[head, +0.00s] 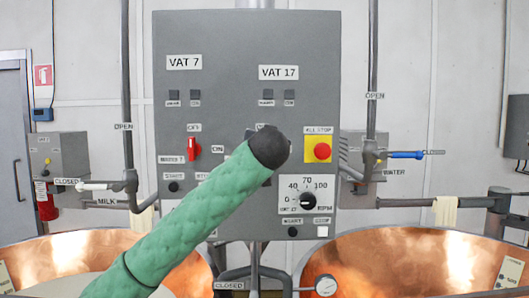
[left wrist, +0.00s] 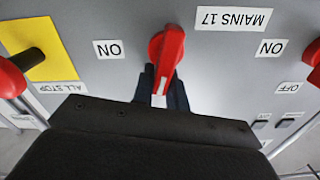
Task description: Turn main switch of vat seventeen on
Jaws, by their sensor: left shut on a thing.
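The main switch of vat seventeen, a red knob (left wrist: 167,48), sits under the label MAINS 17 (left wrist: 233,18) in the upside-down left wrist view. My left gripper (left wrist: 163,86) is shut on this knob, with dark fingers at either side of it. The knob's white mark points to the picture's bottom, not toward the ON label (left wrist: 108,49) at its left. In the head view my green-sleeved left arm hides the switch and most of the gripper on the grey control panel (head: 230,40). My right gripper is in neither view.
The vat 7 switch (head: 194,149) is left of my arm. A red stop button (head: 322,151) on yellow and a speed dial (head: 307,201) are at the right. Copper vats (head: 405,245) stand below, with pipes and valve handles (head: 405,155) beside the panel.

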